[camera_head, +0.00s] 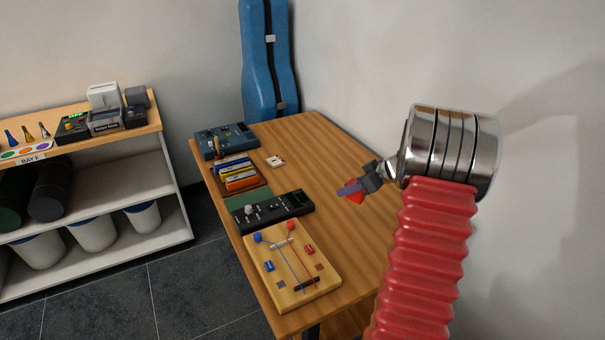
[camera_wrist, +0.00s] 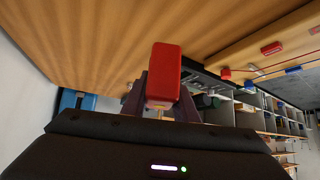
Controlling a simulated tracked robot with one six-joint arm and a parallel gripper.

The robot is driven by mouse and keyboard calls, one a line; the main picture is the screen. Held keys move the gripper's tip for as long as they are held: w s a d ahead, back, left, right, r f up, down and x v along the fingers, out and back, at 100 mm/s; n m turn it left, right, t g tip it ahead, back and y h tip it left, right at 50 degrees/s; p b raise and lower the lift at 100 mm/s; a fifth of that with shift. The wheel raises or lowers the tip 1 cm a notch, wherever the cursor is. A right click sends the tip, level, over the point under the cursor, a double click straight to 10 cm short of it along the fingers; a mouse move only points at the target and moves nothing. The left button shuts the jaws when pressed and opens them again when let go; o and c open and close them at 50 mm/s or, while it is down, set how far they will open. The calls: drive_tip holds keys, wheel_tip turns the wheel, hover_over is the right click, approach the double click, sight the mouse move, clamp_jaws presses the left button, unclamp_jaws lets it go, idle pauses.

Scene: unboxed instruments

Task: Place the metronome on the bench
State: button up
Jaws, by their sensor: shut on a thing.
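My gripper (camera_head: 362,185) is above the right part of the wooden bench (camera_head: 335,160). It is shut on a small red box-shaped thing (camera_head: 355,192), which may be the metronome; no markings on it can be made out. In the wrist view the red thing (camera_wrist: 164,75) sits between the dark purple fingers (camera_wrist: 160,102), its far end sticking out past them. It appears held clear of the bench top, with the bare wood (camera_wrist: 110,40) behind it. The fingers hide its lower part.
On the bench's left side stand a light wooden board with coloured parts (camera_head: 275,285), a black device (camera_head: 285,208), colourful blocks (camera_head: 236,172), a blue device (camera_head: 226,140) and a small white item (camera_head: 275,161). A blue instrument case (camera_head: 262,70) stands behind. The bench's right middle is clear.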

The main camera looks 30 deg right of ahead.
drive_tip(key=shift+w+a, duration=0.1)
drive_tip(key=shift+w, duration=0.3)
drive_tip(key=shift+s+f, duration=0.15)
drive_tip(key=shift+f, duration=2.95)
drive_tip(key=shift+f, duration=1.85)
drive_tip(key=shift+f, duration=0.1)
